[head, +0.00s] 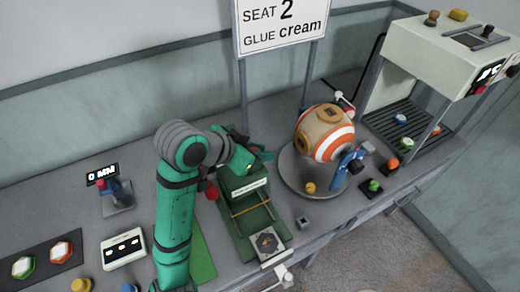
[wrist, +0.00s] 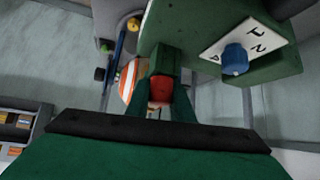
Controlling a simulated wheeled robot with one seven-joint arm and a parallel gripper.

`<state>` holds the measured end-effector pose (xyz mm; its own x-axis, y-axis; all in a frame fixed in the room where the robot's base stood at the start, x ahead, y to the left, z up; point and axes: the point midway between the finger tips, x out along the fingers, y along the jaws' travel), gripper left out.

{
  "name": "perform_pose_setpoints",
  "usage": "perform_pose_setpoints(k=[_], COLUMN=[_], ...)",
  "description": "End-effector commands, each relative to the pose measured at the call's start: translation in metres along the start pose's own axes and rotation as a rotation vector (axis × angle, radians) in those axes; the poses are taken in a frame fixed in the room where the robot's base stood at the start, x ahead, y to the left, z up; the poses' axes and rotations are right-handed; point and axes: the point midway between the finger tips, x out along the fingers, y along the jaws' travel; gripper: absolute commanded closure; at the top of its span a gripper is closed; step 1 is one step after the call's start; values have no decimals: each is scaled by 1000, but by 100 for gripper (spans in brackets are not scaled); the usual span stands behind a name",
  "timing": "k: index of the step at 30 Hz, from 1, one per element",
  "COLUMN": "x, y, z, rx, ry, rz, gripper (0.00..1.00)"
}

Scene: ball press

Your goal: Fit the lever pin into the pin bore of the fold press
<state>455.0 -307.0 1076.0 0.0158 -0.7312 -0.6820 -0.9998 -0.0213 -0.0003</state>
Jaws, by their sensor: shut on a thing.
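The fold press (head: 246,205) is a long green body on the bench in the middle of the head view, with a pale plate at its near end. In the wrist view, its green side (wrist: 175,22) fills the top, close in front of my gripper (wrist: 160,98). My gripper is shut on a red-ended piece, which I take for the lever pin (wrist: 160,88). In the head view, my gripper is at the press's far end, and its fingertips are hard to make out. The pin bore is not visible, so I cannot tell whether the pin touches it.
A striped ball (head: 325,133) sits on a round tray (head: 290,181) to the right. A cream machine (head: 435,50) stands at the far right and a sign (head: 280,22) at the back. A blue knob (wrist: 235,60) projects from a white numbered plate.

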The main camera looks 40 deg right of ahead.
Motion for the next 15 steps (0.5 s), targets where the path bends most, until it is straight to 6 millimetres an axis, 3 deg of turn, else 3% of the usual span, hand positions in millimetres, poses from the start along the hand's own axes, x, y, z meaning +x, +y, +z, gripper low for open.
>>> perform_pose_setpoints(k=[1,2,4,15], x=[1,1,0,-4], y=[0,0,0,-1], z=[1,1,1,2], rx=[0,0,0,-2], ry=[0,0,0,-1], rz=[0,0,-1,-3], gripper=[100,75,58,58])
